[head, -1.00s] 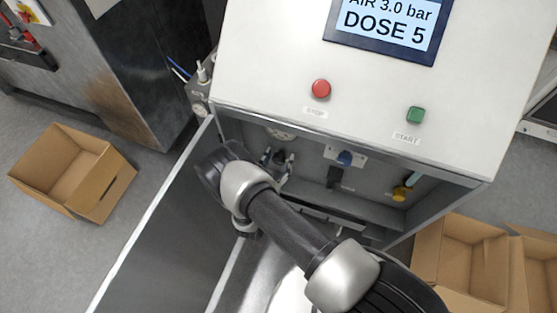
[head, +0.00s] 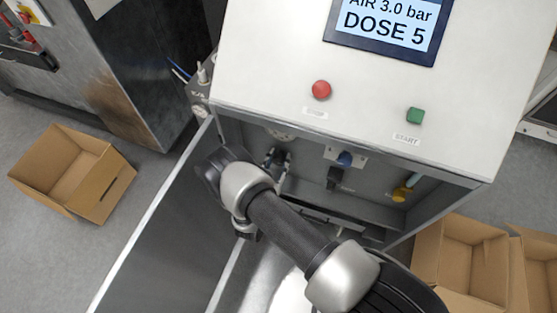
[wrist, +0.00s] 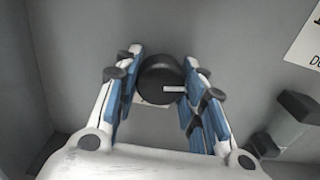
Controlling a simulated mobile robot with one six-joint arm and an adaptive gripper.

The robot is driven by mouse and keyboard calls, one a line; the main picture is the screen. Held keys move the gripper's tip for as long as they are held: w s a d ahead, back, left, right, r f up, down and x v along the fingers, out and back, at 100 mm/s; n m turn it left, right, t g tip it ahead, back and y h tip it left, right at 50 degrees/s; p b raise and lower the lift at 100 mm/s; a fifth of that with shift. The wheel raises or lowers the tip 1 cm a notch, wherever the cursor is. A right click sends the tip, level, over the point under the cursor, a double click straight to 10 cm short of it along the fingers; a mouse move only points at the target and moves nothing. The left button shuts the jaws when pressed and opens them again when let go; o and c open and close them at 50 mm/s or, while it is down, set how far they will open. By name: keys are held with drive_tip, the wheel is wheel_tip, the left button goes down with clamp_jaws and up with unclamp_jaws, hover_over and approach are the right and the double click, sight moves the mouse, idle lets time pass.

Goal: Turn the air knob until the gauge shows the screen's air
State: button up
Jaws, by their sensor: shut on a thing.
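The screen (head: 388,22) in the head view reads "AIR 3.0 bar" and "DOSE 5". In the wrist view the black round air knob (wrist: 158,82) sits between the blue-padded fingers of my gripper (wrist: 160,88), with a pale pointer line facing right. My gripper is shut on the knob. In the head view my gripper (head: 277,160) reaches into the open compartment, and the knob is hidden there. The gauge (head: 281,134) is only partly visible under the cabinet's upper edge, and its reading cannot be made out.
A red STOP button (head: 321,90) and a green START button (head: 415,116) are on the front panel. Cardboard boxes stand on the floor at left (head: 72,172) and right (head: 459,262).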

drive_tip(key=m, duration=0.5)
drive_tip(key=shift+b, duration=0.4)
drive_tip(key=m, duration=1.1)
drive_tip(key=shift+a, duration=0.1)
drive_tip(key=m, duration=0.5)
drive_tip(key=shift+r, duration=0.1)
drive_tip(key=shift+m, duration=0.3)
drive_tip(key=o, duration=1.1)
